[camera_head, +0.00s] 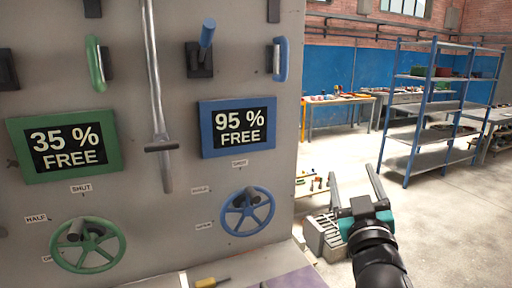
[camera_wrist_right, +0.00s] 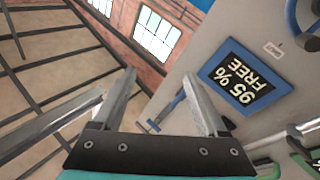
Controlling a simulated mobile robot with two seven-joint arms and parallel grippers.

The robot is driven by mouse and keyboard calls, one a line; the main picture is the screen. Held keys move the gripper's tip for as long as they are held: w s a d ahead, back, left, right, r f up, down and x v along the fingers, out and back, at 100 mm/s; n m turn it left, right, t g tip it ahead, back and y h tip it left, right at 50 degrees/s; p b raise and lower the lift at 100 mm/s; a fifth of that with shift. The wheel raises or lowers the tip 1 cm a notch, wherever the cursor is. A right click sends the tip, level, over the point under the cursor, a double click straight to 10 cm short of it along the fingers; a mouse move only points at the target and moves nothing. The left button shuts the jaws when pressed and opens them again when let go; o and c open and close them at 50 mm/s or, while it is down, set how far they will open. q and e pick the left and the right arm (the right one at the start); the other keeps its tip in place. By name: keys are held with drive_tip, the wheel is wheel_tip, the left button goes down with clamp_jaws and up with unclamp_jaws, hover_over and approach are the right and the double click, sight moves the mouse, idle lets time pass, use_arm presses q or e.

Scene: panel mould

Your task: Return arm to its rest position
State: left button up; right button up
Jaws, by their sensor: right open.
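My right gripper (camera_head: 354,187) stands to the right of the grey panel in the head view, clear of it, with its two fingers apart and nothing between them. In the right wrist view the open gripper (camera_wrist_right: 165,100) points up toward the ceiling and windows, also empty. The grey panel (camera_head: 215,55) carries a blue handwheel (camera_head: 247,212) and a green handwheel (camera_head: 88,245), a blue display reading 95 % FREE (camera_head: 238,127) and a green display reading 35 % FREE (camera_head: 63,147). My left gripper does not show.
A long metal lever (camera_head: 155,75) hangs on the panel between the displays. A ledge with a yellow-handled tool (camera_head: 211,282) lies below. Behind are blue metal shelves (camera_head: 432,105) and a yellow workbench (camera_head: 338,100). The floor at right is open.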

drive_tip(key=s+d+f+m+g, duration=0.1)
drive_tip(key=s+f+g, duration=0.45)
drive_tip(key=f, duration=0.65)
drive_tip(key=s+f+m+g, duration=0.1)
drive_tip(key=s+f+g, duration=0.4)
drive_tip(key=f, duration=0.6)
drive_tip(key=s+a+f+g+y, duration=0.1)
drive_tip(key=s+f+g, duration=0.15)
drive_tip(key=s, duration=0.45)
drive_tip(key=s+a+f+n+g+y, duration=0.1)
drive_tip(key=s+f+g, duration=0.1)
drive_tip(key=s+f, duration=0.3)
drive_tip(key=s+a+f+g+y, duration=0.1)
drive_tip(key=s+f+g, duration=0.15)
drive_tip(key=s, duration=0.55)
wheel_tip(320, 180, down, 30)
drive_tip(key=s+g+b, duration=0.1)
drive_tip(key=b, duration=0.7)
drive_tip(key=s+d+f+b, duration=0.1)
drive_tip(key=s+f+b, duration=0.2)
drive_tip(key=s+f, duration=0.5)
drive_tip(key=s+d+f+g+b, duration=0.1)
drive_tip(key=s+f+b, duration=0.2)
drive_tip(key=s+f, duration=0.4)
wheel_tip(320, 180, down, 6)
drive_tip(key=shift+s+d+f+n+b, duration=0.1)
drive_tip(key=shift+s+d+n+b, duration=0.15)
drive_tip(key=shift+s+n+b, duration=0.15)
